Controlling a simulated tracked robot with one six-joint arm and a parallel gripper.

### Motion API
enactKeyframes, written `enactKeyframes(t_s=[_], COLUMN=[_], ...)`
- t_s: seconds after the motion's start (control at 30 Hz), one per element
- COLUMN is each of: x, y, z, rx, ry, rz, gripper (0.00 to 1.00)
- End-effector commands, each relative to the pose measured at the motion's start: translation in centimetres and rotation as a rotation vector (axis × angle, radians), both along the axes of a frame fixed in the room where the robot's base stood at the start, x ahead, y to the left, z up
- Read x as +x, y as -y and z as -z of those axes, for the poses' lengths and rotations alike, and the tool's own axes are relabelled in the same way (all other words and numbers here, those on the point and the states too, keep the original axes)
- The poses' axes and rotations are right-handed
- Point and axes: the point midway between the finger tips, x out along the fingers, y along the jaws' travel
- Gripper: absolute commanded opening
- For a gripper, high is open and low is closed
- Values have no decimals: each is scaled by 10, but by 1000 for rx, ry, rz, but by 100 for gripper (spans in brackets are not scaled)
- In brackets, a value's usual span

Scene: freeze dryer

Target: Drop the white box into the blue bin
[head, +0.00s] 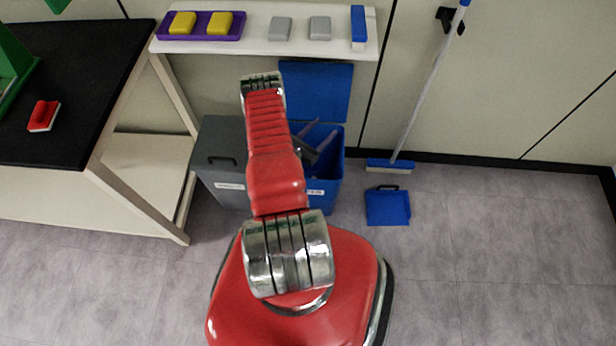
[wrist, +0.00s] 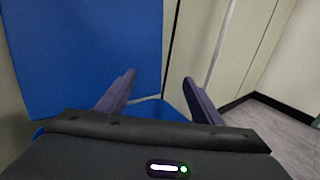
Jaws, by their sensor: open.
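The blue bin (head: 333,181) stands on the floor below the shelf, with its blue lid (head: 316,92) raised behind it. My arm covers the left part of the bin, and its inside is mostly hidden. My gripper (head: 319,139) is over the bin's opening. In the wrist view my gripper (wrist: 157,82) has its two dark fingers spread apart with nothing between them. The lid (wrist: 85,60) fills the left of that view, and a little blue of the bin shows between the fingers. I see no white box in either view.
A grey bin (head: 221,165) stands left of the blue bin. A white shelf (head: 260,47) above holds a purple tray (head: 201,36) with yellow blocks, two grey blocks and a blue one. A broom (head: 400,150) and blue dustpan (head: 388,207) are at right.

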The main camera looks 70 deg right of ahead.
Motion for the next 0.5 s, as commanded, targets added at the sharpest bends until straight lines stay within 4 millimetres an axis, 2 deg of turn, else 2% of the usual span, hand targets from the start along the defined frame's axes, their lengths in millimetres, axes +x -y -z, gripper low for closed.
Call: enactKeyframes(t_s=[0.3,0.5], x=[1,9], y=[-2,-18], z=[0,0], rx=[0,1], ry=[0,-1], rz=[-1,-3], gripper=[60,60])
